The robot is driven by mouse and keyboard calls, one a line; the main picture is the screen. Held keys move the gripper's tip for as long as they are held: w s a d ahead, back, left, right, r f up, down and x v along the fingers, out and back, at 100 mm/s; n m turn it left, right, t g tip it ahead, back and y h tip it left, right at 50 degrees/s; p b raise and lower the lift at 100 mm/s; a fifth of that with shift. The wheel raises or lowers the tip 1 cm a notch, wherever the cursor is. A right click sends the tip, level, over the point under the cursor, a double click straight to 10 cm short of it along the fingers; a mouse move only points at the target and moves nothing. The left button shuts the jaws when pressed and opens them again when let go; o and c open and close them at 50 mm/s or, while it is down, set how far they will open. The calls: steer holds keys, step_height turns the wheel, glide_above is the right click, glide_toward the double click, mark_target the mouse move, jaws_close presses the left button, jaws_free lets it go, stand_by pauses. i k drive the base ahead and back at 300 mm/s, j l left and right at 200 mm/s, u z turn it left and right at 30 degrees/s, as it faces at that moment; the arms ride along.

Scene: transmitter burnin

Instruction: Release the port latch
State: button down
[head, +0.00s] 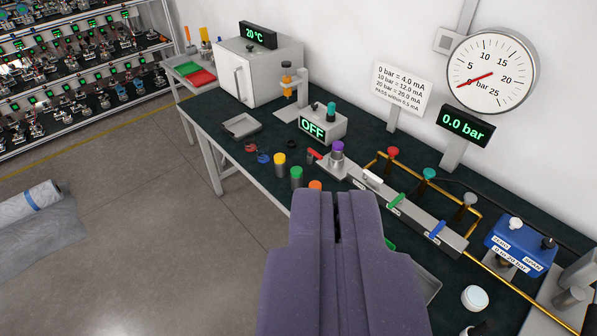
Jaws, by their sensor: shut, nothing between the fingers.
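A grey manifold block (407,208) runs along the bench, right of centre. A purple-topped grey fitting (337,155) stands upright at its left end, with a small red lever (315,153) beside it. A white lever (372,177), a green lever (397,200) and a blue lever (437,229) lie along the block. I cannot tell for certain which of these is the port latch. My gripper (337,203) is shut and empty in the lower middle of the view. In the picture its tips lie below the manifold's left end, and it hides part of the bench.
Orange, green and yellow-topped cylinders (280,165) stand near the bench's front edge. A box reading OFF (313,128) stands behind them. Yellow pipework with upright valves (429,176) rises behind the manifold. A blue unit (520,243) is at the right. Open floor (150,225) lies left.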

mark_target(311, 152)
steer(key=i+j+z, duration=0.4)
steer(key=i+j, duration=0.35)
steer(key=i, duration=0.5)
steer(key=i+j+z, duration=0.35)
steer(key=i+j, duration=0.8)
